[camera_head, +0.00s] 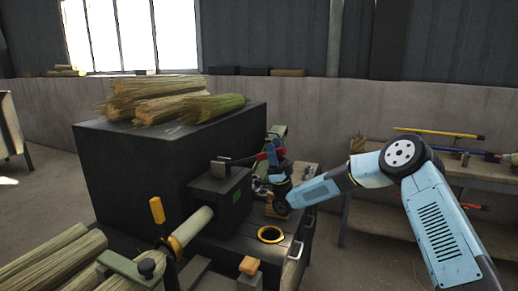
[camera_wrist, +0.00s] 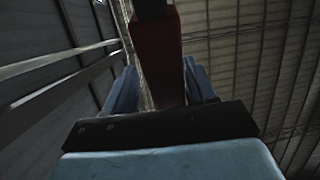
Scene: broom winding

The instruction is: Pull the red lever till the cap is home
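The red lever (camera_head: 262,156) stands by the dark machine in the head view, its dark arm reaching left to the small dark housing (camera_head: 219,186). My gripper (camera_head: 275,151) is at the red handle. In the wrist view the red handle (camera_wrist: 157,50) runs between my two blue fingers (camera_wrist: 160,80). A narrow gap shows beside the left finger; I cannot tell whether both fingers press on the handle. I cannot make out the cap for sure; a pale rod with a brass collar (camera_head: 175,244) points at the housing.
Straw bundles (camera_head: 170,103) lie on the big dark block (camera_head: 140,170), and more stalks (camera_head: 55,262) lie at the lower left. A brass-rimmed hole (camera_head: 270,234) is in the bench top. A workbench with tools (camera_head: 455,168) stands at the right by the wall.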

